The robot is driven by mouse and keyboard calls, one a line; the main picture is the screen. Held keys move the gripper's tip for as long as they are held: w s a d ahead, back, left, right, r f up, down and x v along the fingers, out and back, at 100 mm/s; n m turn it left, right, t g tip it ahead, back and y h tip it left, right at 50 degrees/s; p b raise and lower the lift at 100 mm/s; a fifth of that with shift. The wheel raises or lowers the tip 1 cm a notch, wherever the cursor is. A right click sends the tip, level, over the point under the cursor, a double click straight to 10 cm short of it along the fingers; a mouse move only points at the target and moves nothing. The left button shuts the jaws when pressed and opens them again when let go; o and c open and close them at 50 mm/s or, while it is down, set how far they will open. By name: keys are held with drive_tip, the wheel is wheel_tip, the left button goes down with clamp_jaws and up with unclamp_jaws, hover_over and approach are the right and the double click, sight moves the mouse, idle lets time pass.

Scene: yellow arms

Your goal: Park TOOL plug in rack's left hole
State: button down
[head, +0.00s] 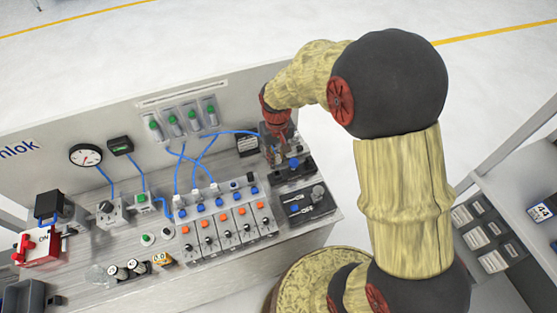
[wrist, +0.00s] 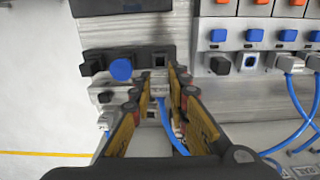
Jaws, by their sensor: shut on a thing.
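My gripper (head: 275,133) is over the back right of the bench. In the wrist view its two fingers (wrist: 157,88) are closed around the TOOL plug, which is mostly hidden between them. A blue tube (wrist: 172,128) runs back from between the fingers. The black rack (wrist: 140,80) lies just beyond the fingertips in the wrist view; it also shows in the head view (head: 280,180). In the wrist view a blue round plug (wrist: 121,70) fills its middle place, a black piece (wrist: 93,63) is at one end, and an open square hole (wrist: 160,60) is at the other.
A valve row with orange and blue buttons (head: 222,225) and blue tubes stands left of the rack. A dark tray (head: 308,203) lies in front of the rack. Behind are the upright panel (head: 60,160), a gauge (head: 86,155) and green-topped cylinders (head: 173,125).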

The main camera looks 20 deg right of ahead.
wheel_tip(320, 180, down, 4)
drive_tip(key=b, duration=0.2)
drive_tip(key=shift+f+b, duration=0.1)
drive_tip(key=shift+b, duration=0.3)
drive_tip(key=shift+f, duration=0.5)
drive_tip(key=shift+f+b, duration=0.5)
drive_tip(key=shift+f, duration=0.5)
idle(0.6)
drive_tip(key=c, duration=1.7)
unclamp_jaws()
drive_tip(key=shift+o, duration=0.3)
drive_tip(key=shift+r, duration=0.15)
wheel_tip(320, 180, up, 9)
drive_tip(key=p, duration=0.6)
drive_tip(key=shift+p, duration=0.4)
